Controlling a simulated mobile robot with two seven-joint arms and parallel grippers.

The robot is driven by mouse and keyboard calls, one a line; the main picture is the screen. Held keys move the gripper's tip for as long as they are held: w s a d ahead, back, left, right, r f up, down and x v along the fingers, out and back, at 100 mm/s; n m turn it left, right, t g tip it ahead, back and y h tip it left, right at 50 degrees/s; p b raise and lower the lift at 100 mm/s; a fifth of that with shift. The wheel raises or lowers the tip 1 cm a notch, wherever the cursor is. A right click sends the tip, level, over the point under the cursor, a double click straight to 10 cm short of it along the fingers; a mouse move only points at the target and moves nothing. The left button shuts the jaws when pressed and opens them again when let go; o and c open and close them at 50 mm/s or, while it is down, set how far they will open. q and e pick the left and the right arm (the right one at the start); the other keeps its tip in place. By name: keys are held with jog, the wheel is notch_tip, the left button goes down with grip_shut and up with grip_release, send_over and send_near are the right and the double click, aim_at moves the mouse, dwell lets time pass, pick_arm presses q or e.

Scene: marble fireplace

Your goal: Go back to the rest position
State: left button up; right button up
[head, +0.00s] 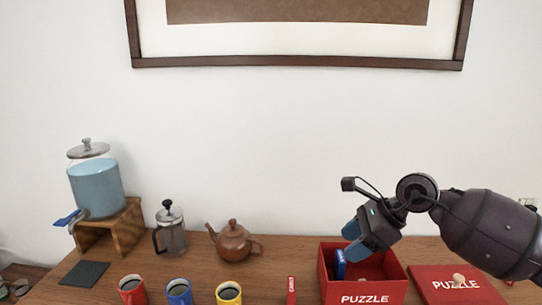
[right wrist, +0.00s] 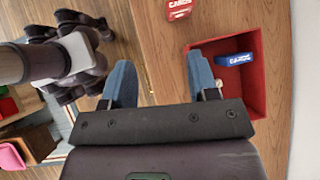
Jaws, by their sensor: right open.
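My right gripper (head: 356,240) is open and empty, with its blue fingers above the left part of the open red puzzle box (head: 365,299). In the right wrist view the two fingers of my right gripper (right wrist: 160,70) are spread wide with nothing between them. A blue card pack (head: 340,264) is inside the red box, against its left side; it also shows in the right wrist view (right wrist: 235,60).
The red puzzle lid (head: 440,293) lies right of the box with a small wooden piece on it. A red card pack (head: 291,290) stands left of the box. Three mugs (head: 179,292), a brown teapot (head: 233,243), a French press (head: 171,232) and a dispenser (head: 95,187) stand further left.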

jog(key=a+r+m+t+y, duration=0.3)
jog(key=a+r+m+y, duration=0.5)
jog(key=m+y, duration=0.2)
jog(key=w+d+f+m+t+h, duration=0.1)
jog(key=d+f+m+t+h, duration=0.15)
jog(key=m+t, duration=0.55)
jog(key=w+d+f+m+t+h, duration=0.1)
jog(key=d+f+m+t+h, duration=0.2)
jog(key=m, duration=0.9)
jog(key=s+d+f+m+h, duration=0.4)
jog(key=f+m, duration=0.4)
jog(key=f, duration=0.1)
jog(key=s+d+f+m+h, duration=0.3)
jog(key=d+f+m+h, duration=0.2)
jog(key=f+m, duration=0.3)
jog(key=s+d+f+m+g+h, duration=0.1)
jog(key=s+d+f+m+g, duration=0.1)
jog(key=s+f, duration=0.7)
jog(key=s+d+f+m+g+h, duration=0.2)
jog(key=s+f+m, duration=0.1)
jog(key=s+f, duration=0.6)
jog(key=s, duration=0.3)
jog(key=shift+s, duration=0.25)
jog(key=shift+f, duration=0.1)
jog(key=shift+c, duration=0.3)
